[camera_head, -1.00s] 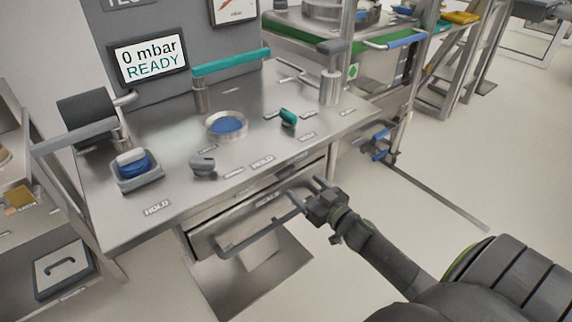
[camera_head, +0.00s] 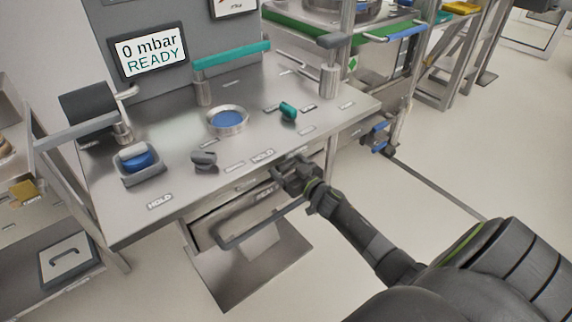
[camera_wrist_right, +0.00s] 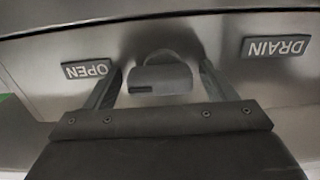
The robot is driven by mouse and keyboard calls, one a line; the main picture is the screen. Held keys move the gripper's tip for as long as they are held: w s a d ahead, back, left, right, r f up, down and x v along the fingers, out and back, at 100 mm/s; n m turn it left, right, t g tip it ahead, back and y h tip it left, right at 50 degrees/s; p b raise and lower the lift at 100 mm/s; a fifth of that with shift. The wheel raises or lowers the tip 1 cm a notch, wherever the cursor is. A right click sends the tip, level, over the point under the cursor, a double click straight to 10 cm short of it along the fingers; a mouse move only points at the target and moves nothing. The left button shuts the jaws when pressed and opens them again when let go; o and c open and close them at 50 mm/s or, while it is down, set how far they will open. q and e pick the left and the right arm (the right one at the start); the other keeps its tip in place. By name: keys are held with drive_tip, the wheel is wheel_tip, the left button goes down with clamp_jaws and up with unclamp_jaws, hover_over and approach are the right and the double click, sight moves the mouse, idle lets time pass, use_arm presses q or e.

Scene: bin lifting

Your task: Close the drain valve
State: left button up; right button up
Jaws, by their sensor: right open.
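In the right wrist view a grey valve handle (camera_wrist_right: 160,82) stands on a metal panel between a plate reading OPEN (camera_wrist_right: 87,69) and a plate reading DRAIN (camera_wrist_right: 275,48), both upside down. My right gripper (camera_wrist_right: 160,68) is open, with one finger on each side of the handle. A gap shows on both sides. In the head view the right gripper (camera_head: 284,168) is at the table's front edge, above the drawer, and the drain valve cannot be made out there. My left gripper is not in view.
The metal table (camera_head: 110,225) carries a grey knob (camera_head: 204,160), a green knob (camera_head: 288,110), a blue button (camera_head: 137,161) and a round blue-centred port (camera_head: 228,121). A drawer handle bar (camera_head: 262,225) sticks out below my right gripper. The screen (camera_head: 150,52) reads 0 mbar READY.

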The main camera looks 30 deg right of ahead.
drive_tip(key=c, duration=1)
